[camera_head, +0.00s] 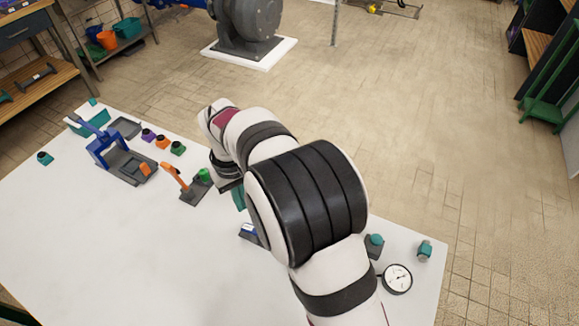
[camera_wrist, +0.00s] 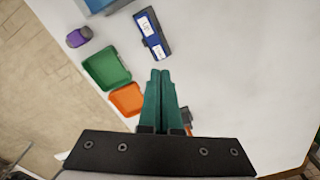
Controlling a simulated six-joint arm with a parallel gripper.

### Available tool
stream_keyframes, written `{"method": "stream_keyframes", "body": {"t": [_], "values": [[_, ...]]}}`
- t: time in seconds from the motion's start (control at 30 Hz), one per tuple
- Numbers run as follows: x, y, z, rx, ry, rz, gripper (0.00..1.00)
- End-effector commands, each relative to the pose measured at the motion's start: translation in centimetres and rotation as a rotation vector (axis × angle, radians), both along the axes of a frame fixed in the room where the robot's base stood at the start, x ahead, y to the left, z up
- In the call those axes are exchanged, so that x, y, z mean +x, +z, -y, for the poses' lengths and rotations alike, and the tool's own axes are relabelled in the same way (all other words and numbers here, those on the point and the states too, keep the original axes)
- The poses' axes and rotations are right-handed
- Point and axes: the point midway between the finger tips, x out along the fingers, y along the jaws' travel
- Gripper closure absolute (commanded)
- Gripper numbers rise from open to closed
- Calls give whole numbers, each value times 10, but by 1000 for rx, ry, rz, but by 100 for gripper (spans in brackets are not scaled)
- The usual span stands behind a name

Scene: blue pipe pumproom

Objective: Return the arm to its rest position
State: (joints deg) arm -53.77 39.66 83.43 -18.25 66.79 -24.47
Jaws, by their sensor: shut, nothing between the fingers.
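My gripper (camera_wrist: 160,73) shows in the wrist view with its two teal fingers together and nothing between them. It points over the white table. In the head view only a teal part of the gripper (camera_head: 238,197) shows, beside the white and black arm, which hides the rest. A blue labelled block (camera_wrist: 152,33) lies ahead of the fingertips in the wrist view, apart from them. A green tray (camera_wrist: 106,69) and an orange tray (camera_wrist: 126,99) lie left of the fingers.
The white table (camera_head: 90,240) has free room at its front left. A blue press-like fixture (camera_head: 101,145), an orange-handled tool (camera_head: 178,181) and several small coloured parts stand left of the arm. A round gauge (camera_head: 397,278) and teal-topped parts are right of it. A purple part (camera_wrist: 79,37) also shows.

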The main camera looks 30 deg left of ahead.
Motion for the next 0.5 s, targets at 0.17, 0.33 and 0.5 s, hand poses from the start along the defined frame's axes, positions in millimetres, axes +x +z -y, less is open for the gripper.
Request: {"method": "stream_keyframes", "body": {"t": [0.17,0.33,0.5], "values": [[16,31,47,11,-155,-9,100],[2,101,205,42,-691,-52,100],[-88,116,315,85,-1241,-105,100]]}}
